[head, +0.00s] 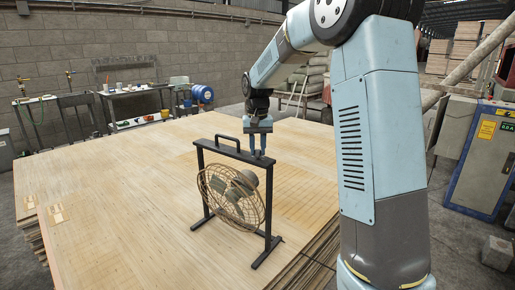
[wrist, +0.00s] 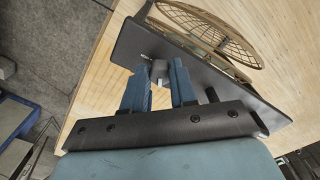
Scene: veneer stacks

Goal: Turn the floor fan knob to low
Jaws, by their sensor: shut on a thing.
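The floor fan (head: 230,196) stands upright on the pale veneer stack, with a round wire cage in a black frame with a carry handle. My gripper (head: 257,154) reaches down to the right end of the frame's top bar. In the wrist view, my gripper (wrist: 160,78) has its two blue fingers shut on a small grey knob (wrist: 159,69) on the fan's dark top bar (wrist: 200,77). The knob's pointer and markings cannot be read. In the head view the knob is hidden by the fingers.
The veneer stack (head: 130,170) is broad and mostly clear around the fan. A workbench (head: 135,92) with small items and a blue drum (head: 203,94) stand behind it. A grey electrical cabinet (head: 483,160) stands at the right.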

